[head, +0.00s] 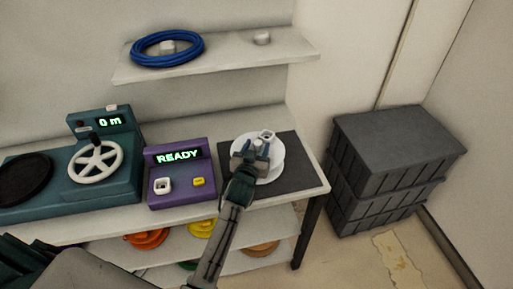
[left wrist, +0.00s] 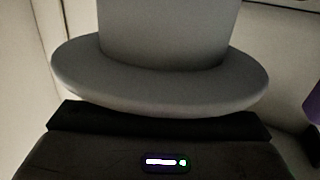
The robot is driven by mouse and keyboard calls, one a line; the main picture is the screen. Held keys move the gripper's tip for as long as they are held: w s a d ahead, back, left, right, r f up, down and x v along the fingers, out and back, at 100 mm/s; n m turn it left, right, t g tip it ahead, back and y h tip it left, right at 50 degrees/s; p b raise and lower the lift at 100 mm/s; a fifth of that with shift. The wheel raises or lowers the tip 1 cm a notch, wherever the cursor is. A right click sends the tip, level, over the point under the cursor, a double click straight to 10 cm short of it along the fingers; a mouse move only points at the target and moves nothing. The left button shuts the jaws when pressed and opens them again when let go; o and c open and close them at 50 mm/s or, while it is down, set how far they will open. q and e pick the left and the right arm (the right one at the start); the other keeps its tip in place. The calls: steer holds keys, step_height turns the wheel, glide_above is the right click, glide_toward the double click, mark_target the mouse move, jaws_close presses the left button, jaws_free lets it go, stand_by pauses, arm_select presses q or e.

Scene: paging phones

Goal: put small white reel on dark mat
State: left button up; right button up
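The small white reel (head: 271,170) is over the dark mat (head: 289,146) at the right end of the table in the head view. I cannot tell whether it rests on the mat or is just above it. My left gripper (head: 257,151) is at the reel and covers part of it. In the left wrist view the reel's wide rim and hub (left wrist: 165,75) fill the middle, close to the gripper. The fingertips are hidden, so their opening does not show. My right gripper is not in view.
A purple box reading READY (head: 180,174) stands left of the mat. A teal machine with a white handwheel (head: 96,162) is farther left. A shelf above holds a blue coil (head: 167,49). Colored reels lie on the shelf below. Dark crates (head: 390,165) stand on the floor at right.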

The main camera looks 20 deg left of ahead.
arm_select(q)
steer(key=shift+r, duration=0.2)
steer(key=s+d, duration=0.1)
steer(key=s, duration=1.1)
steer(key=shift+d+r+b, duration=0.15)
steer(key=shift+r+b, duration=0.25)
steer(key=shift+b, duration=0.05)
